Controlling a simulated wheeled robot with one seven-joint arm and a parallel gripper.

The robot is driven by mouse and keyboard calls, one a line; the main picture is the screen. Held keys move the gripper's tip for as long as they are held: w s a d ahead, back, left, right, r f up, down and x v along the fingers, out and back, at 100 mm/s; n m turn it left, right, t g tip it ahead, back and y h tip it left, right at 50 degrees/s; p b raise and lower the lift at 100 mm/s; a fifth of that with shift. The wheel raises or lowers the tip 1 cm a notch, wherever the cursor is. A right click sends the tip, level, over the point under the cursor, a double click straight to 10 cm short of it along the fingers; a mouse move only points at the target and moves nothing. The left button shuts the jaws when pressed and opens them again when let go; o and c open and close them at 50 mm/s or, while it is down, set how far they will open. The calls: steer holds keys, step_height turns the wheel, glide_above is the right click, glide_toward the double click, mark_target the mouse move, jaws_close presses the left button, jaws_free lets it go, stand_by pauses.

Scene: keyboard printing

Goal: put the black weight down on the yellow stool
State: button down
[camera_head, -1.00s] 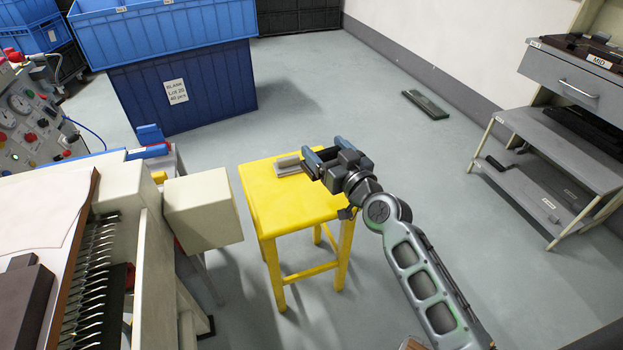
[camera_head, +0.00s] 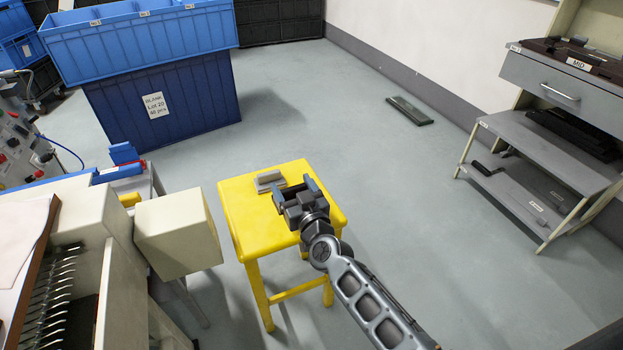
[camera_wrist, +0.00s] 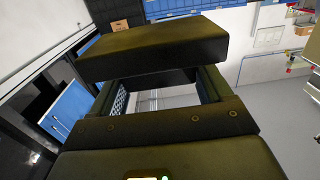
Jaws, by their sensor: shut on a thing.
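The yellow stool (camera_head: 240,212) stands in the middle of the head view. My gripper (camera_head: 293,189) appears in front of the right part of its seat in that view. In the wrist view my gripper (camera_wrist: 165,98) is shut on the black weight (camera_wrist: 165,45), a dark block lying across the fingertips. In the head view the weight is hard to tell apart from the dark gripper. The height of the weight above the seat cannot be told. The wrist view does not clearly show the stool.
A grey block on a flat plate (camera_head: 268,181) lies on the stool's far part, close to my fingers. A cream machine box (camera_head: 177,235) stands just left of the stool. Blue crates (camera_head: 165,100) are behind. A grey shelf unit (camera_head: 545,150) is at right, with open floor between.

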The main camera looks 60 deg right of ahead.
steer(key=shift+w+a+f, duration=0.35)
steer(key=shift+w, duration=0.2)
steer(key=shift+w+a+f, duration=0.3)
steer(key=shift+w, duration=0.25)
step_height(320, 180, down, 4)
steer(key=b, duration=0.3)
steer(key=shift+b, duration=0.4)
steer(key=shift+f, duration=0.1)
jaws_free()
steer(key=shift+s+f, duration=0.1)
steer(key=s+a+r+n+t+y+p, duration=0.1)
steer(key=s+a+r+n+y, duration=0.15)
steer(key=s+a, duration=0.9)
steer(key=s+a+r+n+y, duration=0.1)
steer(key=s+a+r+y, duration=0.2)
steer(key=s+a, duration=0.8)
steer(key=s+r+n+g+y, duration=0.1)
steer(key=s+r+n+y, duration=0.2)
steer(key=s+r, duration=0.8)
steer(key=s+y, duration=0.1)
steer(key=s, duration=0.2)
steer(key=shift+s+a, duration=0.2)
steer(key=shift+s, duration=0.2)
